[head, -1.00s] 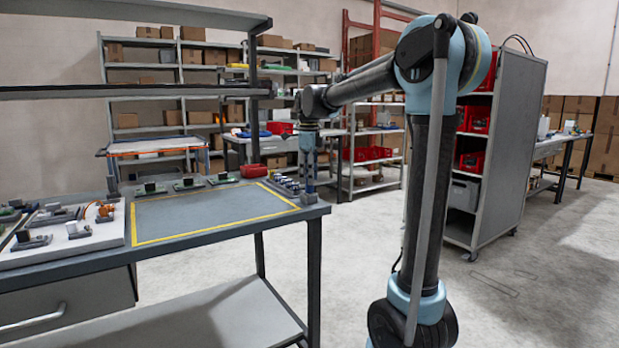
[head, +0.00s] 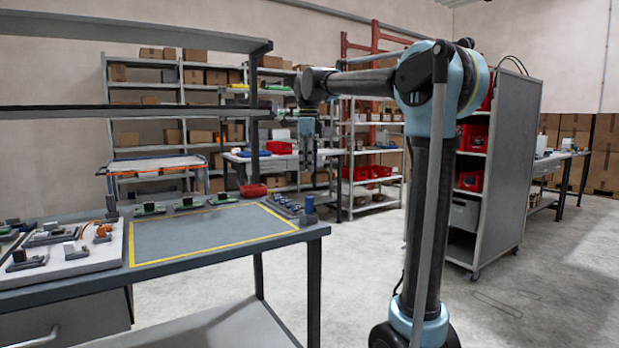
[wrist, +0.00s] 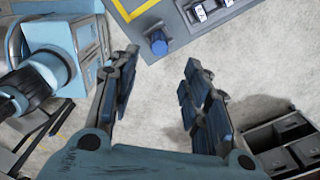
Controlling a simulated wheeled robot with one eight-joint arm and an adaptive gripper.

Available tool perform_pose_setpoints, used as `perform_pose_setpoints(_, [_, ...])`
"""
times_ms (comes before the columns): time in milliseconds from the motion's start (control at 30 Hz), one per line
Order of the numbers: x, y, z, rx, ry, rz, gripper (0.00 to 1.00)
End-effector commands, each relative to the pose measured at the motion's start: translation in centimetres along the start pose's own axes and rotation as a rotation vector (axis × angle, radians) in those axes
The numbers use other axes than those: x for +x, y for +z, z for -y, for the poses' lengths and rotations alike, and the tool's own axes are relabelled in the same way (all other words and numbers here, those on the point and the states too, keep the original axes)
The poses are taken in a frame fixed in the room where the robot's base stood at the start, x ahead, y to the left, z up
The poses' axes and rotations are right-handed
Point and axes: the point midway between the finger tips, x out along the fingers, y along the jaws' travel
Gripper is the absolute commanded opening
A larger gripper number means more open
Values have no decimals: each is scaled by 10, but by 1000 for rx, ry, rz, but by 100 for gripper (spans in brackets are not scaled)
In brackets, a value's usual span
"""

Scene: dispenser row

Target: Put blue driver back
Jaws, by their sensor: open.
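The blue driver (head: 309,210) stands upright at the near right corner of the grey workbench, with its blue top visible. It also shows from above in the wrist view (wrist: 158,42), near the bench edge. Its lower end is too small to make out. My gripper (head: 308,175) hangs fingers down above the driver, with clear space between them in the head view. In the wrist view my gripper (wrist: 160,65) has its two fingers wide apart with nothing between them. The driver lies beyond the fingertips there, nearer the left finger.
The workbench (head: 180,268) has a yellow-outlined area (head: 205,235), bare inside. Small dark and silver parts (head: 283,205) stand in a row beside the driver. A shelf (head: 130,112) overhangs the bench. Open floor lies to the right.

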Motion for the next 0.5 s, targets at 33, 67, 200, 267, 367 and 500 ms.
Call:
perform_pose_setpoints(33, [-4,0,0,0,0,0,43])
perform_pose_setpoints(67, [-5,0,0,0,0,0,43])
perform_pose_setpoints(200, [-8,0,0,0,0,0,43])
perform_pose_setpoints(267, [-8,0,0,-2,0,0,43])
perform_pose_setpoints(367, [-5,-7,-4,-27,-2,2,43])
perform_pose_setpoints(500, [9,-35,-18,-143,-14,7,43])
